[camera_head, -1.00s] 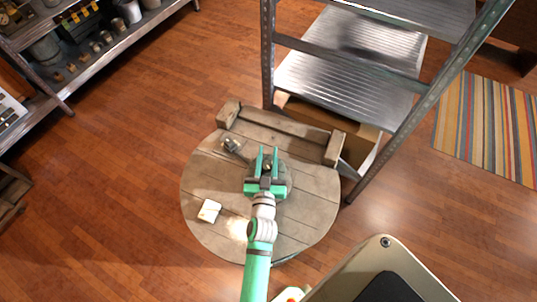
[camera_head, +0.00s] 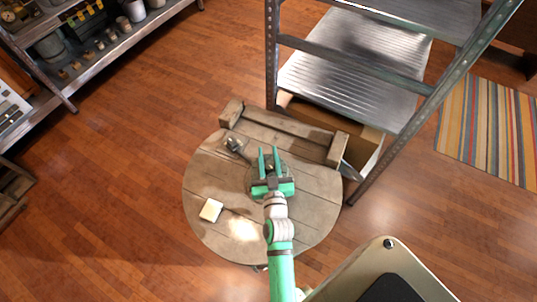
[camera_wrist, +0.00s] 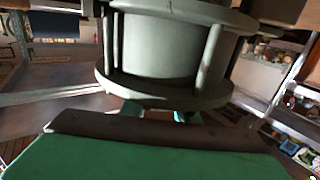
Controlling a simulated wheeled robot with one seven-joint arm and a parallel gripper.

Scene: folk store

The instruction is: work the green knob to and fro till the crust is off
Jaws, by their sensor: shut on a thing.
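A round grey-green fitting (camera_head: 254,178) sits on the round wooden table (camera_head: 310,215), mostly beneath my gripper (camera_head: 269,152). In the wrist view, a grey-green drum with flanges and upright posts (camera_wrist: 160,45) fills the upper middle, close in front of my gripper's green body. My gripper's two green fingers point away from me over the fitting and are shut on a small part there, which I take for the green knob (camera_head: 271,166). The fingers and palm hide most of it. No crust can be made out.
A small metal piece (camera_head: 233,145) lies left of the fitting, and a cream block (camera_head: 211,210) at the table's left front. A wooden bar frame (camera_head: 285,131) edges the table's back. A metal stepladder (camera_head: 350,65) stands behind, with a cardboard box (camera_head: 365,150) under it.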

